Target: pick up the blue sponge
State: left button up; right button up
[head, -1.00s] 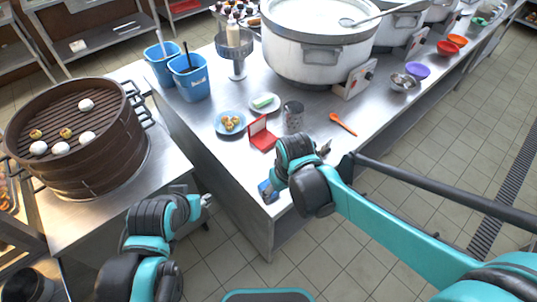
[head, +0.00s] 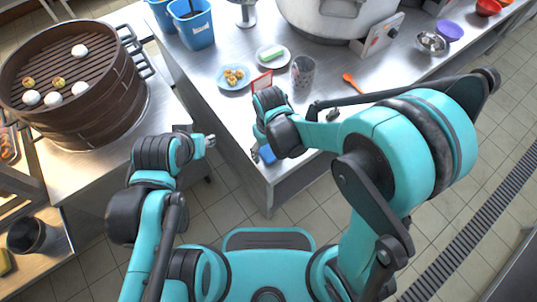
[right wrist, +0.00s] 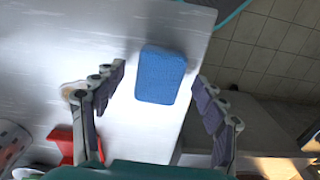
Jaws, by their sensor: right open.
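The blue sponge (head: 267,154) lies on the steel table near its front corner, partly hidden behind my right gripper in the head view. In the right wrist view the blue sponge (right wrist: 161,75) shows whole, flat near the table edge. My right gripper (right wrist: 159,77) is open, with one finger on each side of the sponge in that view and a gap on both sides. In the head view my right gripper (head: 260,138) is over the corner. My left gripper (head: 210,142) is empty, away from the sponge; its jaw opening is too small to read.
A red stand (head: 260,82), a glass (head: 303,72), a plate of food (head: 233,77), a green block on a plate (head: 271,55) and an orange spoon (head: 352,83) are farther back. A large pot (head: 330,20) stands behind. A steamer (head: 95,115) is left.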

aim_at(269, 152)
jog(key=shift+f, duration=0.35)
jog(key=shift+r, duration=0.1)
jog(key=shift+c, duration=0.4)
jog(key=c, duration=1.1)
jog(key=shift+r, duration=0.1)
notch_tip(269, 152, up, 4)
jog(key=p, duration=0.2)
jog(key=shift+r+p, duration=0.15)
jog(key=shift+p, duration=0.15)
jog(key=s+d+r+p, duration=0.1)
jog(key=s+d+r, duration=0.1)
jog(key=s+d+r+p, duration=0.1)
jog(key=s+d+r, duration=0.1)
jog(key=s+d, duration=0.1)
jog(key=s+d+r+p, duration=0.2)
jog(key=s+d, duration=0.1)
jog(key=shift+d+r, duration=0.25)
